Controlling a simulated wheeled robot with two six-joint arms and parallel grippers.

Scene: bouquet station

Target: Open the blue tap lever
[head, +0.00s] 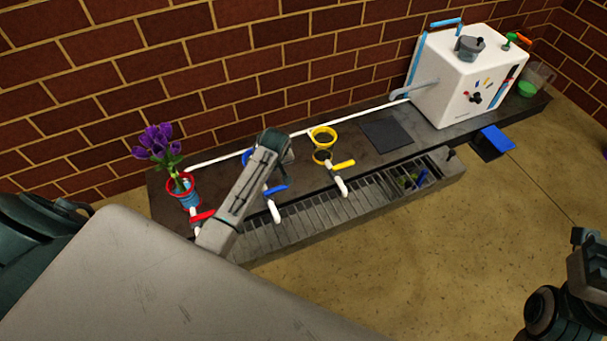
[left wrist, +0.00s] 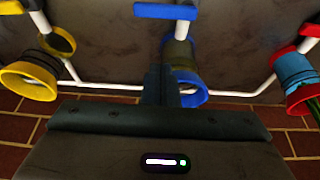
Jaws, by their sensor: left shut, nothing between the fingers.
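The blue tap lever (head: 275,189) sits on a white spout at the front of the counter, just right of my left arm in the head view. In the left wrist view the lever (left wrist: 165,11) lies crosswise at the top edge, with a blue ring (left wrist: 196,92) below it. My left gripper (left wrist: 160,82) is shut and empty, its dark fingers beside the blue ring and apart from the lever in that picture. In the head view my forearm hides the fingertips and part of the blue ring. My right gripper (head: 583,240) is at the right edge, far from the taps.
The red lever (head: 203,215) and a red-rimmed vase with purple flowers (head: 158,145) stand to the left. The yellow lever (head: 343,164) and yellow rings (head: 323,135) stand to the right. A slatted drain (head: 300,215) runs along the front. A white machine (head: 462,85) stands farther right.

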